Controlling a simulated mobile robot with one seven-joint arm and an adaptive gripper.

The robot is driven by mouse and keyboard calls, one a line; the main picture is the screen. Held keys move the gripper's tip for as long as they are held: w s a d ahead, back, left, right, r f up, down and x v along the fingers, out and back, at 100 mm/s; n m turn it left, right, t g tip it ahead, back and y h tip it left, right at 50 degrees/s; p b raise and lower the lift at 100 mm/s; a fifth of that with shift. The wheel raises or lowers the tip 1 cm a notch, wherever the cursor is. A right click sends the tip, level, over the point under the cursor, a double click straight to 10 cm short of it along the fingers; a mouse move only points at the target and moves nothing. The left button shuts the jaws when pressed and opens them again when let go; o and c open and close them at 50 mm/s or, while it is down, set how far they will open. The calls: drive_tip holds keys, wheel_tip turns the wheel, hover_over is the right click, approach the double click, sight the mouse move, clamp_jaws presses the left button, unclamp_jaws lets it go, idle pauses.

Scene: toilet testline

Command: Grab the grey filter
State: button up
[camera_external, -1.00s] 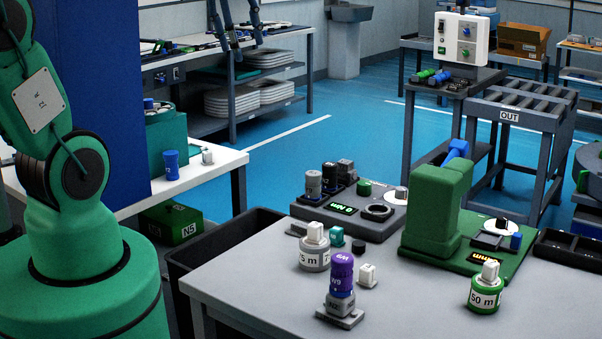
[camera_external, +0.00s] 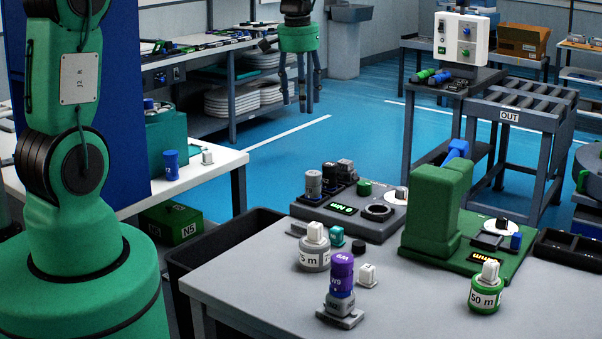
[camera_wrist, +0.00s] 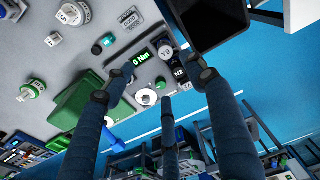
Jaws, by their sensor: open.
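A light grey cylinder (camera_external: 313,186), which fits the grey filter, stands upright at the left of a row on the grey station (camera_external: 376,228). In the wrist view a light-topped cylinder marked Y9 (camera_wrist: 166,51) appears to be the same one, between my fingers. Darker cylinders stand close beside it, one marked N2 (camera_wrist: 180,73). My gripper (camera_external: 303,104) hangs with its fingers pointing down, open and empty, well above the station and apart from the cylinder. It also shows in the wrist view (camera_wrist: 166,86) with its fingers spread.
A green station (camera_external: 436,210) stands right of the grey one. A purple-topped stack (camera_external: 342,275), a white-green 50 m container (camera_external: 485,293) and a grey-white container (camera_external: 314,256) stand on the grey table (camera_external: 250,280). A black bin (camera_external: 205,262) sits left of the table.

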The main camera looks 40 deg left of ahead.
drive_tip(key=g, duration=0.1)
hover_over(314, 172)
wheel_tip(314, 172, down, 10)
drive_tip(key=f, duration=0.1)
drive_tip(key=shift+s+a+r, duration=0.1)
drive_tip(key=shift+r, duration=0.15)
drive_tip(key=shift+f+b, duration=0.35)
drive_tip(key=shift+f, duration=3.95)
drive_tip(key=shift+f+b, duration=0.5)
drive_tip(key=shift+f, duration=2.1)
drive_tip(key=c, duration=1.3)
